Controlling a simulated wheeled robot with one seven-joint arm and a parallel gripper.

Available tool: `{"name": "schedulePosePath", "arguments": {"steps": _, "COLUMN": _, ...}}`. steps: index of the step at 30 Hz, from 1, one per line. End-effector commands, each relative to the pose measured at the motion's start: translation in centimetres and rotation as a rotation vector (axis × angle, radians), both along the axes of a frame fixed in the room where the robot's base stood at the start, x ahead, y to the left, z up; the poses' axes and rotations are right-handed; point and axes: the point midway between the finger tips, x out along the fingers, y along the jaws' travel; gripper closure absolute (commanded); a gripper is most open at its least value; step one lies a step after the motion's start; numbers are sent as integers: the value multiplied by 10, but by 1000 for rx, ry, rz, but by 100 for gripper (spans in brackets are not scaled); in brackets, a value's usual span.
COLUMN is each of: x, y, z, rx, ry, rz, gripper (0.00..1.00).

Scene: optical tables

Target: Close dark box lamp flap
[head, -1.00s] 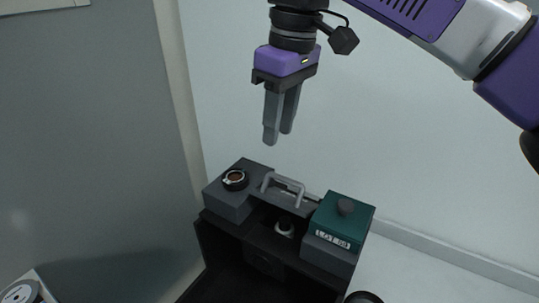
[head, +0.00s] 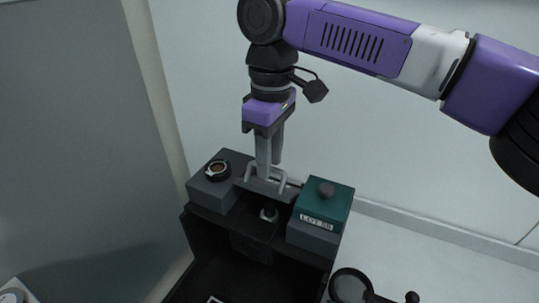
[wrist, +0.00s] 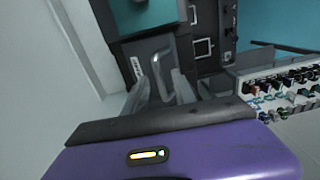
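The dark box (head: 225,266) is black and open at the front, with a pale round fitting (head: 268,213) in a gap on top. A grey flap (head: 265,187) with a raised bar handle (head: 283,181) lies along the top at the back, between two blocks. My gripper (head: 268,172) points down at this handle, its fingertips at the bar's height. In the wrist view the fingers (wrist: 162,90) are apart, with the handle (wrist: 156,72) between them. I cannot tell whether they touch it.
A grey block with a black-ringed round port (head: 217,170) stands left of the flap. A green-lidded labelled box (head: 325,203) stands close on its right. A magnifier-like tool (head: 350,287) is at the front right. In the wrist view, a rack of small parts (wrist: 290,90) is at right.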

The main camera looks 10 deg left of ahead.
Motion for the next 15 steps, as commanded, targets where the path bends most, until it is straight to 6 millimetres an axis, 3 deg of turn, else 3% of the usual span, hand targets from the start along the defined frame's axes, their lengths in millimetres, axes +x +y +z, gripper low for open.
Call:
{"name": "schedulePosePath", "arguments": {"steps": 4, "x": 0, "y": 0, "z": 0, "rx": 0, "ry": 0, "rz": 0, "gripper": 68}}
{"name": "schedulePosePath", "arguments": {"steps": 9, "x": 0, "y": 0, "z": 0, "rx": 1, "ry": 0, "rz": 0, "gripper": 99}}
{"name": "schedulePosePath", "arguments": {"steps": 15, "x": 0, "y": 0, "z": 0, "rx": 1, "ry": 0, "rz": 0, "gripper": 100}}
